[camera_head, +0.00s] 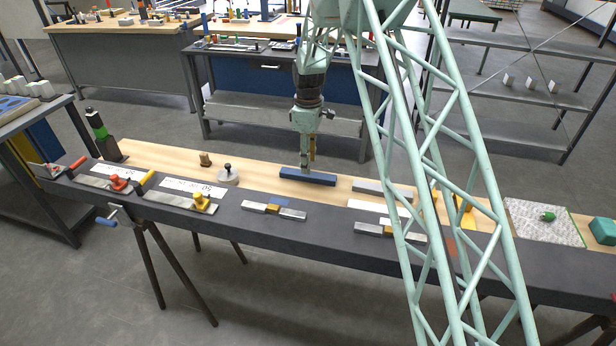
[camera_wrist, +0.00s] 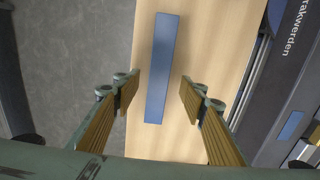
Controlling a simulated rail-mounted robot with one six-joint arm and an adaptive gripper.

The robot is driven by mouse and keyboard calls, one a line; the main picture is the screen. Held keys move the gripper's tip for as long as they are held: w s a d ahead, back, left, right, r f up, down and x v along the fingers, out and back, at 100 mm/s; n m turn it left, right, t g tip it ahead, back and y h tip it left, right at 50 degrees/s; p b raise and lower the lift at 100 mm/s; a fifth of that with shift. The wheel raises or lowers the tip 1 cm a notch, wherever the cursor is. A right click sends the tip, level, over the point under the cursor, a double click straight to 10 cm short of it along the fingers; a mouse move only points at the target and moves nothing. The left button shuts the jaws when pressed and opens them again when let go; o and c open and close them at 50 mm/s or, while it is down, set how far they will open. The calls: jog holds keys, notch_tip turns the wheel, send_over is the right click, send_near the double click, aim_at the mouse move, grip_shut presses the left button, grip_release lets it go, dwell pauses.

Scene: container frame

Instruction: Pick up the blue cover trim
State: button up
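The blue cover trim (camera_head: 307,177) is a long flat blue bar lying on the light wooden bench top, near the middle of the bench in the head view. In the wrist view the blue trim (camera_wrist: 162,70) runs lengthwise away from me, between my two fingers. My gripper (camera_head: 306,168) points straight down just above or at the trim in the head view. In the wrist view my gripper (camera_wrist: 160,92) is open, with a gap between each wood-coloured finger pad and the trim. I cannot tell the exact height of the fingertips above it.
A round grey-white piece with a black knob (camera_head: 228,175) stands left of the trim. A metal bar (camera_head: 382,188) lies to its right. Bare wood surrounds the trim.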

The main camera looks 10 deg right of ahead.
aim_at(308, 177)
jog(key=shift+w+f+b, duration=0.1)
jog(key=shift+f+b, duration=0.5)
jog(key=shift+f, duration=1.95)
jog(key=c, duration=1)
